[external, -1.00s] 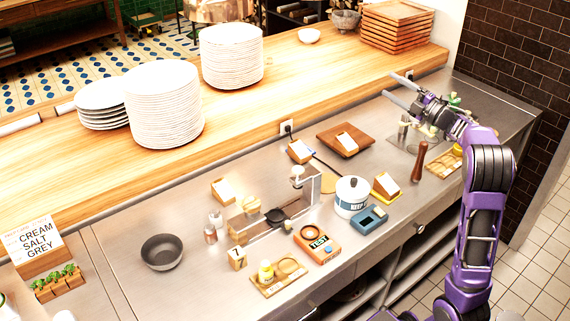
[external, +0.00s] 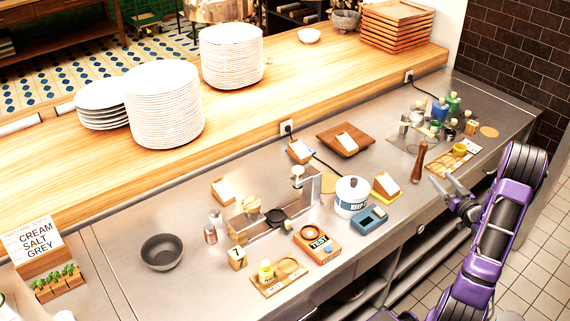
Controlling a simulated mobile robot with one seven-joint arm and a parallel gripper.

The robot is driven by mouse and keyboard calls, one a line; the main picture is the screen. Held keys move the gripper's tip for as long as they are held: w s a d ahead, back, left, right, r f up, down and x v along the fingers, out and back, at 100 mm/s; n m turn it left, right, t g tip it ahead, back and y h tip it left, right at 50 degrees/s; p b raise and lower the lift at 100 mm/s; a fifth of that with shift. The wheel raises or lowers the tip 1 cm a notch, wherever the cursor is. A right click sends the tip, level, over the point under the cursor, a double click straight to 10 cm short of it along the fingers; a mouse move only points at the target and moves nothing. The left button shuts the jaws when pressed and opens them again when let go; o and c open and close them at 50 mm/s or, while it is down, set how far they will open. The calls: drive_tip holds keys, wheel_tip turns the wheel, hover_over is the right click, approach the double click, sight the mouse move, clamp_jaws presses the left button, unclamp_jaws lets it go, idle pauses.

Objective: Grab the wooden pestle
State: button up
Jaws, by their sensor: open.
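The wooden pestle (external: 419,161) appears to be the slim reddish-brown piece standing upright on the steel counter, towards the right. It is narrower at the top and wider at the base. My gripper (external: 440,178) is open and empty, just right of and below the pestle in the picture, near the counter's front edge. Its two fingers point up and left, apart from the pestle as far as I can tell. Their height over the counter is hard to judge.
A group of small bottles (external: 452,104) stands behind the pestle. A wooden tray with a yellow cup (external: 459,149) is to its right. A wooden stand with a white card (external: 386,185) and a white lidded pot (external: 351,196) are to its left.

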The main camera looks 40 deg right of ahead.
sight(423, 159)
drive_tip(key=x, duration=1)
drive_tip(key=shift+w+d, duration=0.15)
drive_tip(key=shift+w, duration=0.15)
drive_tip(key=x, duration=0.5)
drive_tip(key=shift+w+f, duration=0.2)
drive_tip(key=shift+f, duration=0.1)
drive_tip(key=shift+c, duration=0.3)
clamp_jaws()
